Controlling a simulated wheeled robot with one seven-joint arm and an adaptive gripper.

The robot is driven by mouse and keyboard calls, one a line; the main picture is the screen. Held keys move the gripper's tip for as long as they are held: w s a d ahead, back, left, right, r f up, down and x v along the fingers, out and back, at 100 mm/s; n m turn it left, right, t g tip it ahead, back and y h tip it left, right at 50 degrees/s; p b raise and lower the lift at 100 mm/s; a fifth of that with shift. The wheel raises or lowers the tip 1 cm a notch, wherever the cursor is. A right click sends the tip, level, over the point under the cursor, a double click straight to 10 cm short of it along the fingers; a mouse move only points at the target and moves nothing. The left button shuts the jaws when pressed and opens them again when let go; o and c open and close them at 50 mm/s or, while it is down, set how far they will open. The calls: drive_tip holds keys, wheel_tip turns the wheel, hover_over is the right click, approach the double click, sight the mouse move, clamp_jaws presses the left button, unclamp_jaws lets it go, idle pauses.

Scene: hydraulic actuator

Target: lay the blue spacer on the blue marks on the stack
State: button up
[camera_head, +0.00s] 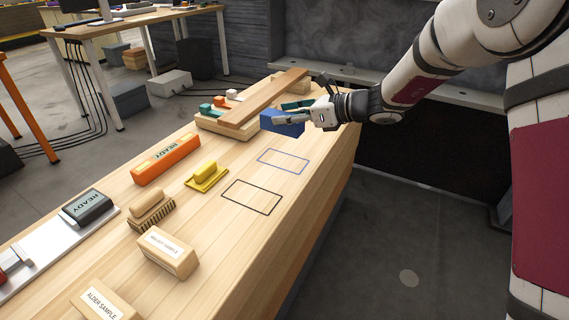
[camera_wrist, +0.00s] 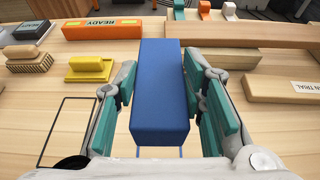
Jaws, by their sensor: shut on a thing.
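The blue spacer (camera_head: 283,124) is a long blue block. My gripper (camera_head: 300,117) is shut on it and holds it above the far part of the bench, near the wooden stack (camera_head: 222,128). In the wrist view the spacer (camera_wrist: 160,95) lies lengthwise between the teal-padded fingers. The stack has a wooden base with a long plank (camera_head: 262,100) across it. The plank also shows in the wrist view (camera_wrist: 245,34). I cannot make out blue marks on the stack. A blue rectangle outline (camera_head: 283,161) is drawn on the bench, nearer than the spacer.
A black outline (camera_head: 251,197), a yellow block (camera_head: 205,176), an orange READY box (camera_head: 166,159) and a brush (camera_head: 151,210) are on the bench (camera_head: 225,245). Small teal (camera_head: 205,109) and white (camera_head: 232,94) pieces are by the plank. A labelled wooden block (camera_wrist: 290,88) lies right of my fingers.

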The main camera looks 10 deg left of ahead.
wheel_tip(320, 180, down, 10)
drive_tip(key=b, duration=0.4)
drive_tip(key=shift+r, duration=0.2)
drive_tip(key=shift+f, duration=0.15)
drive_tip(key=o, duration=1.2)
drive_tip(key=p+v, duration=0.3)
drive_tip(key=v, duration=0.9)
drive_tip(key=shift+p, duration=0.35)
drive_tip(key=shift+r, duration=0.2)
